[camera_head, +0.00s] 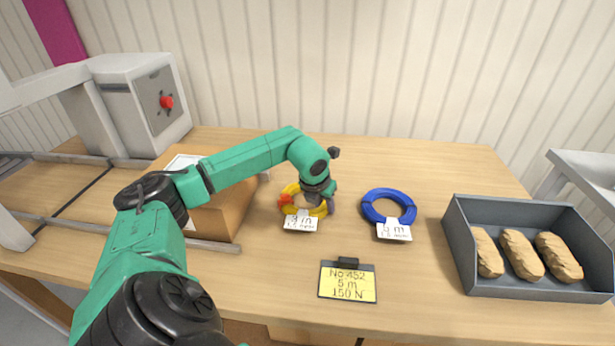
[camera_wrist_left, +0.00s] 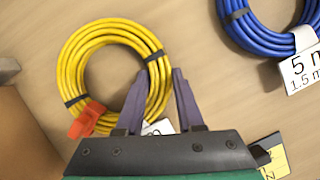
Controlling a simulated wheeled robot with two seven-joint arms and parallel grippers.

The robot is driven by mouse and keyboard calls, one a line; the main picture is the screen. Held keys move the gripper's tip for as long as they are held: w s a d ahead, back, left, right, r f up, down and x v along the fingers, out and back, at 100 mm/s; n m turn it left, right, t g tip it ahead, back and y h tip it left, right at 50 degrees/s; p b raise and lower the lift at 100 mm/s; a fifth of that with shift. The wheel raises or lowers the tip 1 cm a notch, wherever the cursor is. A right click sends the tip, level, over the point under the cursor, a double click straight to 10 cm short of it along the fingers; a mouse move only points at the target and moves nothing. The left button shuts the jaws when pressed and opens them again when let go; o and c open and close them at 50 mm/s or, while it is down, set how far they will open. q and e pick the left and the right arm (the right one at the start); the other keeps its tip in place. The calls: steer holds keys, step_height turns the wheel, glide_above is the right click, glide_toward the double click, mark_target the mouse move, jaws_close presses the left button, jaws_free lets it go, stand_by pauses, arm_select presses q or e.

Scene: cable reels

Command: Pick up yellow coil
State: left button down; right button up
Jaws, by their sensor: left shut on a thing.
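The yellow coil (camera_head: 291,190) lies on the wooden table in the middle of the head view, with an orange clip (camera_head: 285,200) on its left and a white tag (camera_head: 300,223) in front. It also shows in the left wrist view (camera_wrist_left: 70,70) as a ring of several strands with black ties. My left gripper (camera_head: 319,205) reaches down over the coil's right side. In the left wrist view its two purple fingers (camera_wrist_left: 162,98) stand on either side of the coil's right strands and are shut on them. My right gripper is not in view.
A blue coil (camera_head: 389,193) with a white tag lies to the right. A yellow label card (camera_head: 347,284) lies in front. A grey crate (camera_head: 459,250) with bread-like loaves stands at the right, and a cardboard box (camera_head: 222,215) at the left. Bare table lies between.

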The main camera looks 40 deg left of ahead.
arm_select(q)
steer(key=shift+r, duration=0.1)
step_height(320, 180, up, 20)
steer(key=shift+p, duration=0.35)
